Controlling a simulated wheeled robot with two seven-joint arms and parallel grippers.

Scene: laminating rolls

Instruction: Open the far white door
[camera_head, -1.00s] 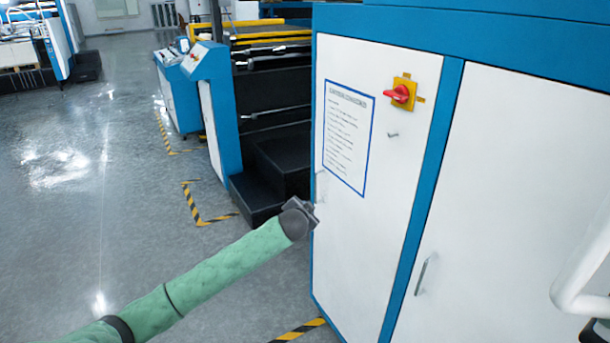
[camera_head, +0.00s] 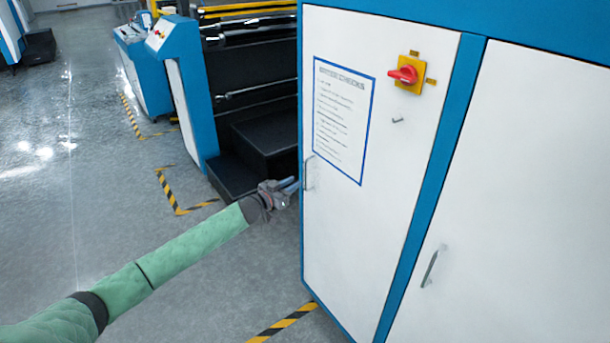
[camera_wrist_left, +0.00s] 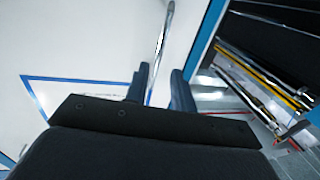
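The far white door (camera_head: 350,235) is the left panel of the blue-framed cabinet and looks closed. Its thin metal handle (camera_head: 309,173) stands upright near its left edge. My left gripper (camera_head: 291,187) is just left of and a little below this handle. In the left wrist view its two fingers (camera_wrist_left: 160,88) are apart with nothing clasped. The handle (camera_wrist_left: 162,40) shows there as a metal bar running down into the gap between the fingers. I cannot tell whether it touches either finger. My right gripper is not in view.
A printed sheet (camera_head: 342,120) and a red knob on a yellow plate (camera_head: 405,75) are on the far door. The nearer white door (camera_head: 520,190) has its own handle (camera_head: 432,267). Black steps (camera_head: 235,178) stand behind my gripper.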

